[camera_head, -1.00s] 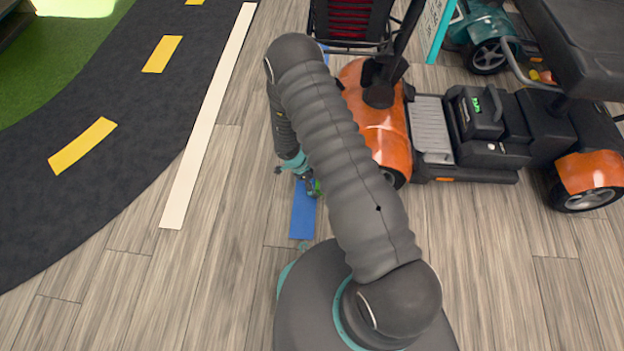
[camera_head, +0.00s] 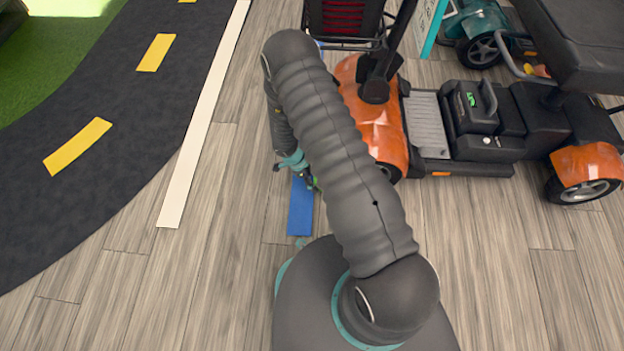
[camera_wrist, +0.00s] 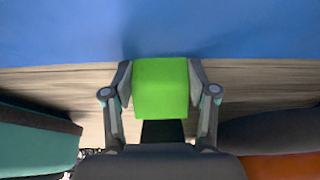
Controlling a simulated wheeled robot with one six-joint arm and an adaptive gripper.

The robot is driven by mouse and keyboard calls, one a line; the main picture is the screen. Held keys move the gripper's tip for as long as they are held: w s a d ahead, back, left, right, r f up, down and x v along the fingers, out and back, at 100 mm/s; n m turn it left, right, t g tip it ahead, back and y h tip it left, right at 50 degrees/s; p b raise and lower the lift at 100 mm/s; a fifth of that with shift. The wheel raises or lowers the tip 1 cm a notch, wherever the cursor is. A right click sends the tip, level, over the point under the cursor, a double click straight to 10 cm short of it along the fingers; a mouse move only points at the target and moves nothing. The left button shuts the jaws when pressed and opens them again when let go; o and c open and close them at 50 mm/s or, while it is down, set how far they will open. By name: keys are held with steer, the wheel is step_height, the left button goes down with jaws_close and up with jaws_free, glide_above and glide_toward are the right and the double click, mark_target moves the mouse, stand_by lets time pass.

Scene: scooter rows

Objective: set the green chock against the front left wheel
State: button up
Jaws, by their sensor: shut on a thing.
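My gripper (camera_wrist: 161,85) is shut on the green chock (camera_wrist: 161,88), with one finger on each side of it in the wrist view. In the head view my gripper (camera_head: 300,172) is low, beside the blue strip and left of the orange scooter's front end. Only a sliver of the chock shows there. The orange scooter (camera_head: 382,130) faces left. Its near front wheel, the front left wheel (camera_head: 390,172), is mostly hidden behind my arm. A gap shows between my gripper and the wheel area. Contact of the chock with the floor cannot be told.
A blue strip (camera_head: 300,212) lies on the wood-look floor. A dark road mat with a white edge line (camera_head: 203,120) is to the left. A teal scooter (camera_head: 480,35) stands behind the orange one. Floor in front of the orange scooter's near side is clear.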

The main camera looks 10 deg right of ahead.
steer(key=shift+s+d, duration=0.25)
steer(key=shift+d, duration=0.45)
steer(key=shift+s+d, duration=0.2)
steer(key=shift+d, duration=0.45)
steer(key=o, duration=1.6)
steer(key=shift+r, duration=0.1)
steer(key=v, duration=1.2)
steer(key=shift+a, duration=0.1)
